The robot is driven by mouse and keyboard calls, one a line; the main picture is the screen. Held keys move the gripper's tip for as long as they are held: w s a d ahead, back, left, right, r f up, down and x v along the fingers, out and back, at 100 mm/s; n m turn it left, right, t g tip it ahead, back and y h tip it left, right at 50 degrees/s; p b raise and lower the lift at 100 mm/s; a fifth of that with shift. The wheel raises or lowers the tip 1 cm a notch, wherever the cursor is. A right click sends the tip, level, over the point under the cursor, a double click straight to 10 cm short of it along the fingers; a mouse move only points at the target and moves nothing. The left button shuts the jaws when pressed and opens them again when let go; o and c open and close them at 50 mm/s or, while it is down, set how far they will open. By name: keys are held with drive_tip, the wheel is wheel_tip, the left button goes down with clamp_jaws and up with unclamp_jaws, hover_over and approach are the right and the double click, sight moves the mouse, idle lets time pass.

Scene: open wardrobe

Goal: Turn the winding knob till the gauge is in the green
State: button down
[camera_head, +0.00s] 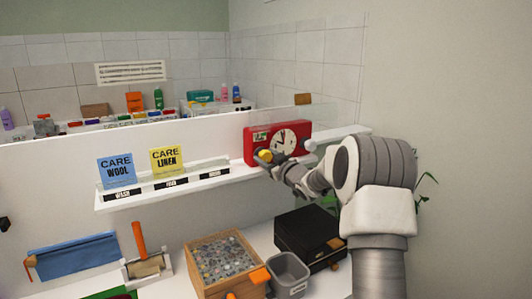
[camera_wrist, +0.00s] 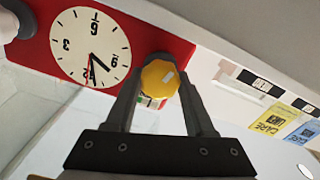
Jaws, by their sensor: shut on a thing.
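A red box with a white clock dial (camera_head: 285,138) stands on the white shelf in the head view. Its dial, with dark hands and a thin red one, shows large in the wrist view (camera_wrist: 90,47), turned over. The yellow winding knob (camera_wrist: 160,78) sits on the box's front beside the dial; it also shows in the head view (camera_head: 264,155). My gripper (camera_wrist: 162,88) is shut on the knob, one finger on each side. A small gauge window with some green (camera_wrist: 152,102) is partly hidden behind the knob and fingers; I cannot read it.
Blue (camera_head: 117,171) and yellow (camera_head: 166,161) care cards stand in a labelled rack on the shelf, left of the box. Below are a wooden crate of beads (camera_head: 222,262), a grey bin (camera_head: 289,274) and a black case (camera_head: 308,238). A clear pane rises behind the shelf.

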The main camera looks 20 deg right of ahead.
drive_tip(key=m+p, duration=0.1)
drive_tip(key=m, duration=0.1)
drive_tip(key=shift+d+r+m, duration=0.1)
drive_tip(key=shift+m, duration=0.3)
drive_tip(key=shift+m+p, duration=1.2)
drive_tip(key=shift+m, duration=0.8)
drive_tip(key=shift+c, duration=1.3)
unclamp_jaws()
drive_tip(key=s+d+b, duration=0.2)
drive_tip(key=s+d, duration=0.1)
drive_tip(key=s, duration=1.4)
drive_tip(key=shift+d, duration=0.15)
